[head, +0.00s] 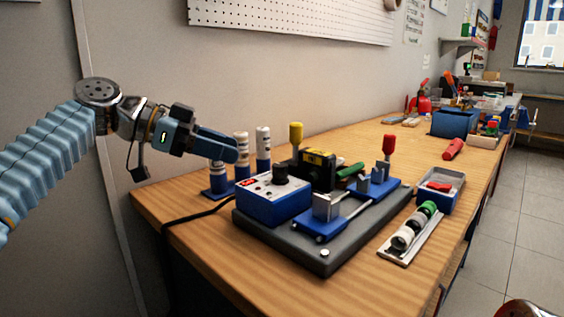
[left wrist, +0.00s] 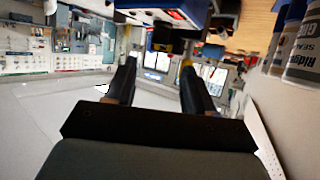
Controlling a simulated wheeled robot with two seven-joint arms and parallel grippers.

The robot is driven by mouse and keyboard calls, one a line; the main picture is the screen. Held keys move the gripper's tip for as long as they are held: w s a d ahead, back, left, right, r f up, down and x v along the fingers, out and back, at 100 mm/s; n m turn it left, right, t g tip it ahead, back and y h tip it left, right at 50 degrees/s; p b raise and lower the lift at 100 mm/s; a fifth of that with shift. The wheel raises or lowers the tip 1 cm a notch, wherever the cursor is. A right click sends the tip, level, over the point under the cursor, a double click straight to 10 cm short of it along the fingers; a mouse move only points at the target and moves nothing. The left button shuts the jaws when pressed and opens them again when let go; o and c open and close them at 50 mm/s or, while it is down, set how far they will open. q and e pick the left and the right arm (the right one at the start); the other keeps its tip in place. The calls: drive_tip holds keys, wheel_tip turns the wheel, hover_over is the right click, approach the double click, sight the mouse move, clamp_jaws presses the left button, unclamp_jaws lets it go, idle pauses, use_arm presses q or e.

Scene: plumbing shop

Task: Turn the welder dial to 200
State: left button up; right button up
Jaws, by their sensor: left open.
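The welder (head: 274,203) is a blue box with a pale top panel, standing near the wall side of the grey base plate in the head view. Its black round dial (head: 281,172) stands up from the panel, and a small red display (head: 250,183) is beside it. The dial setting is too small to read. My left gripper (head: 232,147) is open and empty, up and left of the dial and apart from it. In the left wrist view its two fingers (left wrist: 158,85) are spread with nothing between them, and part of the welder (left wrist: 172,12) shows at the top edge.
White bottles (head: 263,147) in a blue rack stand just behind the welder, close to my left fingers. A yellow-handled tool (head: 296,137) and a clamp fixture (head: 330,212) stand near the welder. A black cable (head: 190,217) runs off the wooden bench (head: 210,262).

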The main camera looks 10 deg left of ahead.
sight(276, 165)
use_arm(q)
drive_tip(key=p+x, duration=0.2)
drive_tip(key=x, duration=0.9)
drive_tip(key=shift+d, duration=0.1)
drive_tip(key=c, duration=1)
drive_tip(key=shift+o, duration=0.2)
drive_tip(key=shift+f, duration=0.1)
